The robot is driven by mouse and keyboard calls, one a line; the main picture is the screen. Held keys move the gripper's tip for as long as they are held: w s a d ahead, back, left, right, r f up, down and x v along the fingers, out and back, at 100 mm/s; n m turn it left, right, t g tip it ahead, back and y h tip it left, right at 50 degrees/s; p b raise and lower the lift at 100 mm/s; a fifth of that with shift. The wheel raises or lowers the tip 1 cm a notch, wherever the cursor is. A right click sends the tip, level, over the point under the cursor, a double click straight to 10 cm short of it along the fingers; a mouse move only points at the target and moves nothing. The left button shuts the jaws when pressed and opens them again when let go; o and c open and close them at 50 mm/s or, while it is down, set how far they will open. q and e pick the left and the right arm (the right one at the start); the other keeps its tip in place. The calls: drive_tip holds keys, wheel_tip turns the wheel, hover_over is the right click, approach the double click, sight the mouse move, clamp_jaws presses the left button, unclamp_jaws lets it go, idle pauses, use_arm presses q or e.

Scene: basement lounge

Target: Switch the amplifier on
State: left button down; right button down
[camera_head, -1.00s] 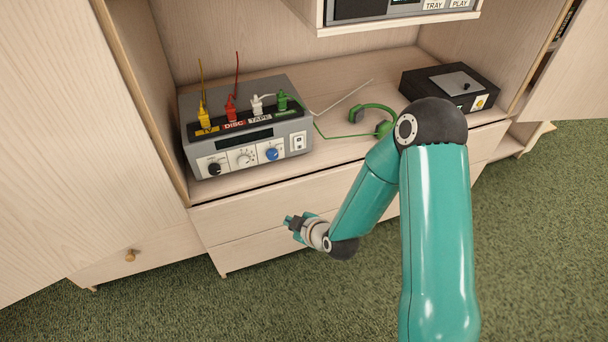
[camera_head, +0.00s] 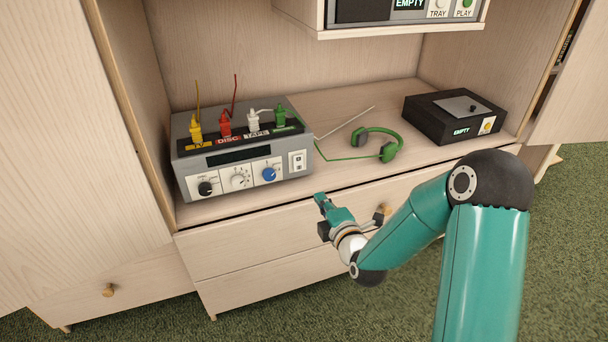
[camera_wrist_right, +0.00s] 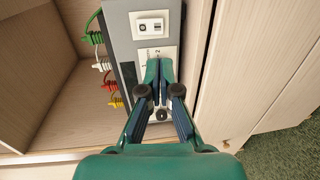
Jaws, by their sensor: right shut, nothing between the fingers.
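The grey amplifier (camera_head: 243,158) stands on the cabinet shelf at the left. Its front has a black knob (camera_head: 205,188), a white knob (camera_head: 238,181), a blue knob (camera_head: 269,173) and a white switch (camera_head: 298,160) at the right end. Its display (camera_head: 239,155) is dark. In the right wrist view the switch (camera_wrist_right: 150,26) shows at the top, beyond the fingertips. My right gripper (camera_head: 320,198) is shut and empty, in front of the drawers, below and right of the switch and apart from it. In the wrist view its fingers (camera_wrist_right: 162,100) hide part of the front panel. My left gripper is out of view.
Yellow, red, white and green plugs (camera_head: 253,120) stand on the amplifier's top. Green headphones (camera_head: 381,147) lie on the shelf to its right, beside a black box (camera_head: 453,116). A player (camera_head: 405,12) sits above. Drawers with knobs are below.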

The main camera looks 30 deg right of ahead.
sight(299, 169)
drive_tip(key=b+x, duration=0.1)
drive_tip(key=x, duration=1.2)
drive_tip(key=shift+w+f, duration=0.15)
drive_tip(key=shift+w, duration=0.15)
